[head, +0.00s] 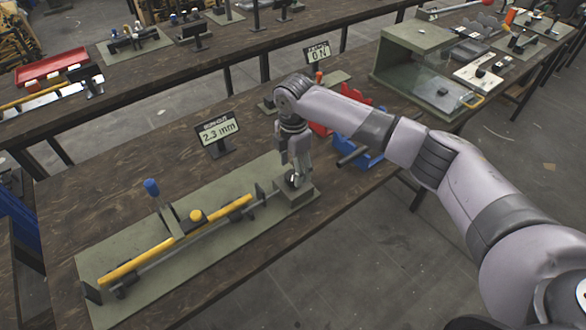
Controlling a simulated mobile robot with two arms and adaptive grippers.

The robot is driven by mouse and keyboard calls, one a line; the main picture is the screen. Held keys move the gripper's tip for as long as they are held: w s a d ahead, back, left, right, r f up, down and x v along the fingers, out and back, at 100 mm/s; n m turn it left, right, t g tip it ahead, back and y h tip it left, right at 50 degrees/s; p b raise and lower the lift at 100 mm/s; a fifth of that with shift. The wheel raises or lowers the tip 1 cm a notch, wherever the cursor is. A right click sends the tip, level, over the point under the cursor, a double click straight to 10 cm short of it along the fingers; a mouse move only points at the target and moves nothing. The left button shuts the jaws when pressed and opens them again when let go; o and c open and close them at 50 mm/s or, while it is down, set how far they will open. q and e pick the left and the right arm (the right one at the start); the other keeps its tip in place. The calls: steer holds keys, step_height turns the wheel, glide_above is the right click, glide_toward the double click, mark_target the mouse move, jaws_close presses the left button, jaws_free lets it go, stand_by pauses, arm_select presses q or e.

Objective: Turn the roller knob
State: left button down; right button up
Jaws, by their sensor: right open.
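My right arm comes in from the right and reaches over the dark wooden bench. My right gripper (295,170) points down, jaws open, at a small dark round knob (293,180) on a grey-green block (299,196). The fingers hide part of the knob, and I cannot tell whether they touch it. The block stands at the right end of a green baseplate (200,284). A rod runs from the block to a yellow bar (135,261) on stands. A display (218,133) behind the plate reads 2.3 mm. My left gripper is not in view.
Red and blue bins (367,158) sit beside my forearm. Bare bench lies left of the display.

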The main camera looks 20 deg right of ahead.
steer(key=shift+f, duration=1.2)
steer(key=shift+c, duration=0.5)
steer(key=c, duration=1.1)
